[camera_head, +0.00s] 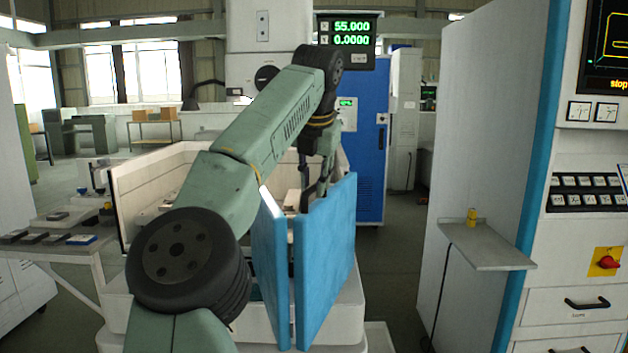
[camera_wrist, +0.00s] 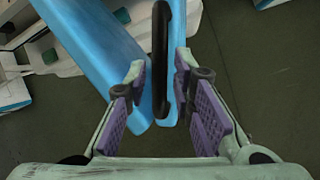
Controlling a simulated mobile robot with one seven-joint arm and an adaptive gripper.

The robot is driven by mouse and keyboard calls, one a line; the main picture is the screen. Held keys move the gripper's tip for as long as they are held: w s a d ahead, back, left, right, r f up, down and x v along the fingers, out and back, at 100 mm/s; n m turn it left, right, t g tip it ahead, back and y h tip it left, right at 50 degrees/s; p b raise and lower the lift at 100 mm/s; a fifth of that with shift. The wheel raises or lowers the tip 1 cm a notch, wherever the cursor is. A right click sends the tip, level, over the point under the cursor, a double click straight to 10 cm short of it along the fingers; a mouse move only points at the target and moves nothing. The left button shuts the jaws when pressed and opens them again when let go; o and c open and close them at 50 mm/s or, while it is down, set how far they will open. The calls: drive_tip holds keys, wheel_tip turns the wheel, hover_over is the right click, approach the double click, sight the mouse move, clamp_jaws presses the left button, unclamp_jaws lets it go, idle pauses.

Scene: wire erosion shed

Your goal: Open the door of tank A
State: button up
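Two tall blue panels stand at the front of the white tank (camera_head: 165,172): a narrow left one (camera_head: 268,270) and a wider right door panel (camera_head: 328,255). They are set at an angle with a gap between them. No tank label is readable. In the wrist view, a long black handle (camera_wrist: 160,45) stands along the blue door (camera_wrist: 176,30). My gripper (camera_wrist: 160,72) has its purple-padded fingers on either side of the handle, with gaps visible.
A white cabinet (camera_head: 490,130) with a small shelf (camera_head: 487,245) stands at the right. A blue cabinet (camera_head: 370,140) stands behind. A table with small parts (camera_head: 65,240) is at the left. Floor between the door and right cabinet (camera_head: 400,250) is clear.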

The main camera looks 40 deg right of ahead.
drive_tip(key=shift+o, duration=0.9)
drive_tip(key=v, duration=0.7)
drive_tip(key=shift+r, duration=0.15)
drive_tip(key=shift+s+a, duration=0.1)
